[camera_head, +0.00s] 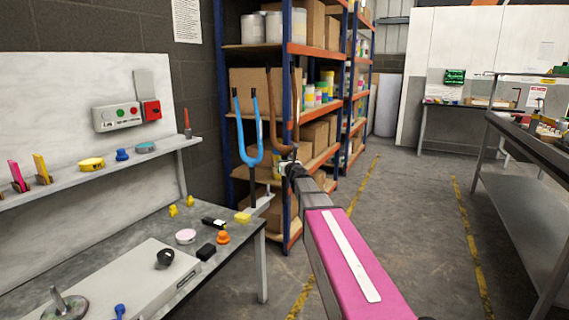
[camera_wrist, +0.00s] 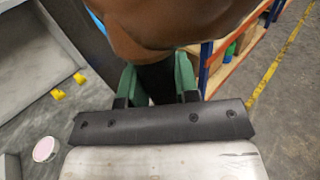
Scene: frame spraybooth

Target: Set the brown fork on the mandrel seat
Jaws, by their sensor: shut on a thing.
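The brown fork (camera_head: 272,115) stands upright with its prongs up, at the far end of my arm in the head view. Its brown body fills the top of the wrist view (camera_wrist: 165,25). My gripper (camera_wrist: 157,82) is shut on it, with green fingers on both sides; the head view shows the gripper (camera_head: 287,165) small and partly hidden. A round grey-green base with a tilted post (camera_head: 66,306) sits at the bench's lower left; I cannot tell whether it is the mandrel seat.
A blue fork (camera_head: 247,155) stands upright at the bench's far end, just left of the brown one. The bench (camera_head: 110,243) carries a grey box (camera_head: 125,285) and small coloured parts. Shelving (camera_head: 290,225) stands behind the forks. The floor (camera_head: 410,215) to the right is clear.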

